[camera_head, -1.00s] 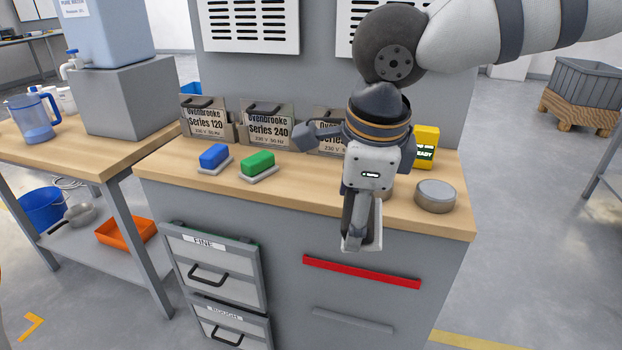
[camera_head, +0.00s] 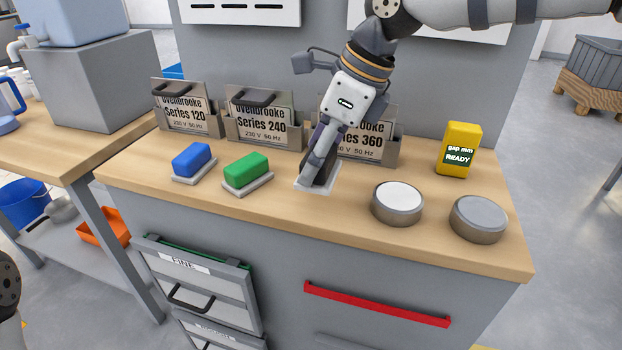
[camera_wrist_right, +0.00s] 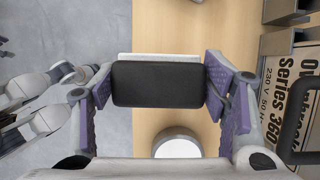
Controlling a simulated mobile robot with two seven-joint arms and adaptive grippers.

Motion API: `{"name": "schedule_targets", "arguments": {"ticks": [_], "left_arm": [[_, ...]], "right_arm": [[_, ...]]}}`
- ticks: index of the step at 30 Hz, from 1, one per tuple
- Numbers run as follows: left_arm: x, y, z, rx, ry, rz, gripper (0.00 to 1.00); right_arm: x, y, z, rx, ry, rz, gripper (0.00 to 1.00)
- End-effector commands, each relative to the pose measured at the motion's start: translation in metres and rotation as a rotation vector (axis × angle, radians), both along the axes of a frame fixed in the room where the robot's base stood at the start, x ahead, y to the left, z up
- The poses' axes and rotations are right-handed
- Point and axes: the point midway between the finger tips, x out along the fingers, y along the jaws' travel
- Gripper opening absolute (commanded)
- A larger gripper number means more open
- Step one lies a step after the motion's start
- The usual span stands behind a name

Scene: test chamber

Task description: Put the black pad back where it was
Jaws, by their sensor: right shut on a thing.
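My right gripper (camera_head: 314,178) is shut on the black pad (camera_wrist_right: 158,84), its purple finger pads at the pad's two ends in the right wrist view. In the head view the gripper points down over the bench, and the pad is mostly hidden behind a finger. A pale flat plate (camera_head: 302,187) lies under it on the bench; its edge shows past the pad in the wrist view (camera_wrist_right: 150,56). I cannot tell whether pad and plate touch. Pale jointed parts at the wrist view's left edge may be my left arm; its jaws cannot be made out.
A blue pad (camera_head: 191,158) and a green pad (camera_head: 246,168) sit on pale plates to the left. A white-topped tin (camera_head: 397,204), a grey tin (camera_head: 478,218) and a yellow gap meter reading READY (camera_head: 459,150) stand right. Labelled Ovenbrooke boxes (camera_head: 262,120) line the back.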

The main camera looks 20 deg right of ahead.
Motion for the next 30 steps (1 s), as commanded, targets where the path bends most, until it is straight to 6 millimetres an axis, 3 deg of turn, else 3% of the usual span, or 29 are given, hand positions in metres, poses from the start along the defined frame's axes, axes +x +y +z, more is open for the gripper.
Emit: {"name": "schedule_targets", "arguments": {"ticks": [1, 8, 12, 19, 20, 22, 30], "left_arm": [[-0.004, 0.0, -0.005, 0.0, 0.015, 0.0, 0.4], [-0.01, 0.0, -0.01, 0.0, 0.033, -0.001, 0.4], [-0.009, 0.0, -0.01, 0.0, 0.032, -0.001, 0.4], [-0.009, 0.0, -0.01, 0.0, 0.031, -0.001, 0.4], [-0.009, 0.0, -0.01, 0.0, 0.031, -0.001, 0.4], [-0.009, 0.0, -0.01, 0.0, 0.031, -0.001, 0.4], [-0.009, 0.0, -0.01, 0.0, 0.031, -0.001, 0.4]], "right_arm": [[0.009, 0.0, -0.014, 0.0, 0.004, -0.002, 0.41], [0.032, -0.002, -0.04, -0.001, 0.001, 0.0, 0.41], [0.031, -0.003, -0.062, 0.0, -0.005, -0.001, 0.41], [0.031, -0.003, -0.065, 0.002, -0.007, -0.001, 0.41], [0.031, -0.003, -0.065, 0.001, -0.006, -0.001, 0.74], [0.031, -0.003, -0.065, 0.001, -0.006, -0.001, 0.88], [0.031, -0.003, -0.064, 0.002, -0.007, -0.002, 0.88]]}}
